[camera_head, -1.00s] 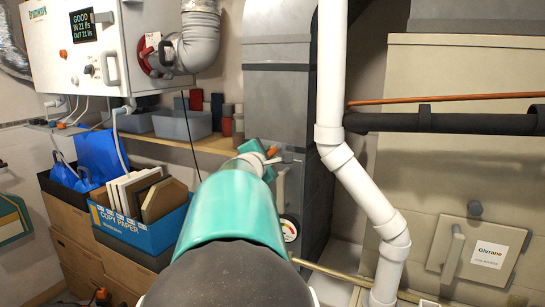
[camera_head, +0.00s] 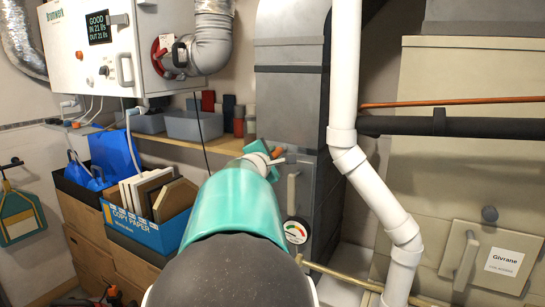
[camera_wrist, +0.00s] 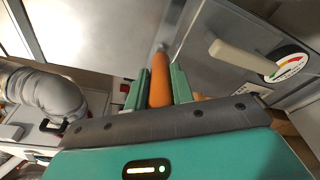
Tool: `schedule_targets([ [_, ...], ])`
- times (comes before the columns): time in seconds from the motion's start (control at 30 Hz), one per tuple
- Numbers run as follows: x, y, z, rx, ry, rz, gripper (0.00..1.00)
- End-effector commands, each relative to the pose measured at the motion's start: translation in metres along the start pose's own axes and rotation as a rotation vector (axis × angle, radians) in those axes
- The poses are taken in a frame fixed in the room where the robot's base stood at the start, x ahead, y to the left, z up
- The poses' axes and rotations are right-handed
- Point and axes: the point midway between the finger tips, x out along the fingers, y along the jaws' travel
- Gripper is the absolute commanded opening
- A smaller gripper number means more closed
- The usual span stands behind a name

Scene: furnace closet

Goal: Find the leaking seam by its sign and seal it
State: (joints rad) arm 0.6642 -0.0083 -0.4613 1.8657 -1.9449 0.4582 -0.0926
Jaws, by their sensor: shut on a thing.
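My gripper (camera_wrist: 160,92) is shut on an orange stick-like tool (camera_wrist: 160,72), which lies between its two teal fingers. The tool's thin grey tip points towards the grey metal duct (camera_wrist: 110,30); I cannot tell whether it touches. In the head view my gripper (camera_head: 264,165) is in front of the lower part of the duct (camera_head: 290,100), and the orange tool (camera_head: 278,153) shows only at its end. The duct has a darker joint band (camera_head: 288,69) higher up. No clear leak sign shows on the visible duct faces. My arm hides part of the lower duct.
A lever handle (camera_head: 292,190) and a round gauge (camera_head: 296,231) are beside my gripper. A white pipe (camera_head: 345,90) stands just right of the duct. A wall unit (camera_head: 100,60) reads GOOD, IN 21, OUT 21. A blue paper box (camera_head: 145,230) stands left.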

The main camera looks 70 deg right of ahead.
Motion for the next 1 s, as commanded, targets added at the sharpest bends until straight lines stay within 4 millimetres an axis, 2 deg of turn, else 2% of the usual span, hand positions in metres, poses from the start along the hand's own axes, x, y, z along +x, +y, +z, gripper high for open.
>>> schedule_targets([
  [1.0, -0.01, -0.029, 0.046, 0.001, -0.001, -0.001, 0.0],
])
